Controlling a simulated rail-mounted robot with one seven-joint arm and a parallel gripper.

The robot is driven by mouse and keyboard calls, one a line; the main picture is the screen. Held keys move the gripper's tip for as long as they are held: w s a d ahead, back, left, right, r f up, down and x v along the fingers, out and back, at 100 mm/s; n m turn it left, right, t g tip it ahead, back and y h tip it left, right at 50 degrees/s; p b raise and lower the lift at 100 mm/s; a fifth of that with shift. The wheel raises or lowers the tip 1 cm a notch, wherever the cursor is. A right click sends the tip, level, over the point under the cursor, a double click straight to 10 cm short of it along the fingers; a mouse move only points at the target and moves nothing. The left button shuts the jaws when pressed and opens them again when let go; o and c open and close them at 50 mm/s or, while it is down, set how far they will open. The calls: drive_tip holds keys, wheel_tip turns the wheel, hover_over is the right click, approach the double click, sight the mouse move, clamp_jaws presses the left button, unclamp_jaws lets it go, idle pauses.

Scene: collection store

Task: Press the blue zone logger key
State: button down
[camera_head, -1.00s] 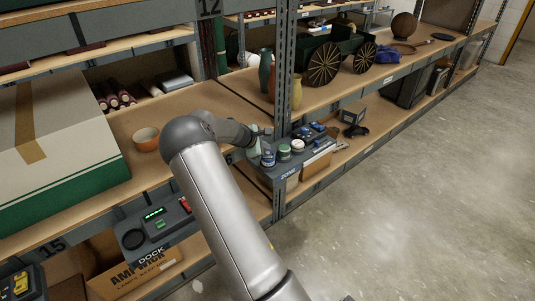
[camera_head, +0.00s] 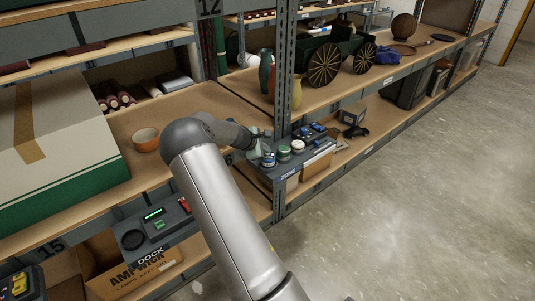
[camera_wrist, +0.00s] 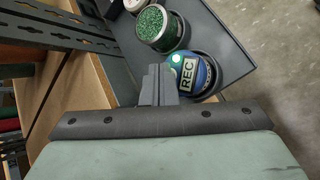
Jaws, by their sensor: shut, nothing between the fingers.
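The zone logger (camera_head: 288,174) is a grey panel with a row of round keys on the shelf front, beside the upright. Its blue key (camera_head: 268,162) is nearest to me; in the wrist view the blue key (camera_wrist: 205,72) bears a white REC label and has a dark ring around it. My gripper (camera_head: 262,150) is close by the blue key in the head view. In the wrist view my shut, empty gripper (camera_wrist: 155,72) has its fingertips just left of the blue key and partly beside its edge. Whether they touch it I cannot tell.
A green key (camera_head: 284,152) and a white key (camera_head: 297,146) sit farther along the panel. The shelf upright (camera_head: 284,70) stands close behind my gripper. A dock panel (camera_head: 155,222), an orange bowl (camera_head: 146,139) and a large box (camera_head: 55,140) are at the left.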

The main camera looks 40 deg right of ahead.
idle(0.3)
drive_tip(key=shift+r+p, duration=0.55)
drive_tip(key=shift+r, duration=0.25)
drive_tip(key=shift+r+p, duration=1.6)
drive_tip(key=shift+r, duration=0.9)
